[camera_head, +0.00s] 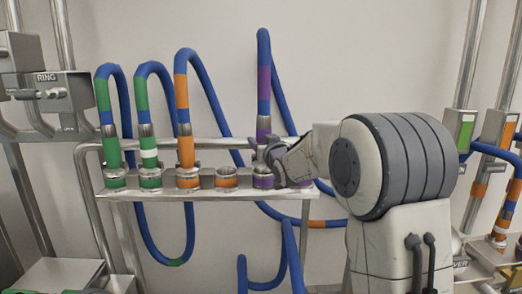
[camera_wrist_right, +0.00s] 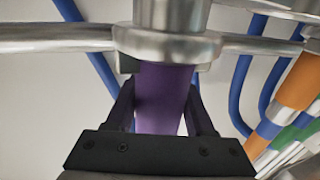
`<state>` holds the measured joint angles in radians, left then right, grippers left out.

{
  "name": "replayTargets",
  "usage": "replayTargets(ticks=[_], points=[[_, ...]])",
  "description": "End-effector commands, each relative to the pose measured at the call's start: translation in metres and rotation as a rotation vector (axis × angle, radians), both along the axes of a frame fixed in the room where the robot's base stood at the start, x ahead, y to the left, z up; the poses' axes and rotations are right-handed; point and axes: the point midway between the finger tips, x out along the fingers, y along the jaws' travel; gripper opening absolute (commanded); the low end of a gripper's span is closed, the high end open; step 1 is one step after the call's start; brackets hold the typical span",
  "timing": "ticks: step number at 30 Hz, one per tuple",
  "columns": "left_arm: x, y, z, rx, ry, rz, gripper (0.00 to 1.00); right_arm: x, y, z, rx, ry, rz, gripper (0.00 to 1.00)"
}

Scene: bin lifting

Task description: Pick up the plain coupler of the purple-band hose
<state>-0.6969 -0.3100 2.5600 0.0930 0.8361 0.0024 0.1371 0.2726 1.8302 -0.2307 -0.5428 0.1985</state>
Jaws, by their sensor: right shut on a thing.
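The purple-band hose (camera_head: 263,85) is blue with a purple band and arches up over the rack. Its near end runs down to a purple coupler (camera_head: 263,123) with no white ring showing on it. My right gripper (camera_head: 268,152) is at this coupler, just above a purple-marked seat (camera_head: 263,181) on the rack. In the right wrist view the fingers of my right gripper (camera_wrist_right: 165,115) are on both sides of the purple coupler body (camera_wrist_right: 163,95), shut on it, with a metal collar beside it. The gripper hides the coupler's lower part in the head view. My left gripper is not in view.
The rack shelf (camera_head: 210,193) also holds green-marked couplers (camera_head: 112,155), one with a white ring (camera_head: 149,155), and an orange one (camera_head: 186,150). An orange-marked seat (camera_head: 227,178) is empty. A box marked RING (camera_head: 62,92) is at left. Pipes stand at right.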

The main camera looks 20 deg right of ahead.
Motion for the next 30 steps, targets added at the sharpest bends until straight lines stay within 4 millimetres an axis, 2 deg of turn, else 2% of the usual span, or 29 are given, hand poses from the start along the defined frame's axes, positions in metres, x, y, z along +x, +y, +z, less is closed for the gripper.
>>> replayTargets(ticks=[4,11,15,21,30], points=[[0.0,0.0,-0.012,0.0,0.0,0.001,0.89,-0.003,-0.002,0.027,-0.003,-0.012,-0.001,0.0],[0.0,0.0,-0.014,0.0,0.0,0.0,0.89,-0.045,-0.026,0.055,-0.004,-0.01,-0.004,0.0],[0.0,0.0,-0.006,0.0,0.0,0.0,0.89,-0.069,-0.04,0.074,-0.004,-0.009,-0.004,0.0],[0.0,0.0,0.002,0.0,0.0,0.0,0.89,-0.092,-0.054,0.089,-0.002,-0.006,-0.002,0.0],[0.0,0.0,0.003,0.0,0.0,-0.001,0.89,-0.102,-0.059,0.093,0.0,-0.004,0.0,0.0]])
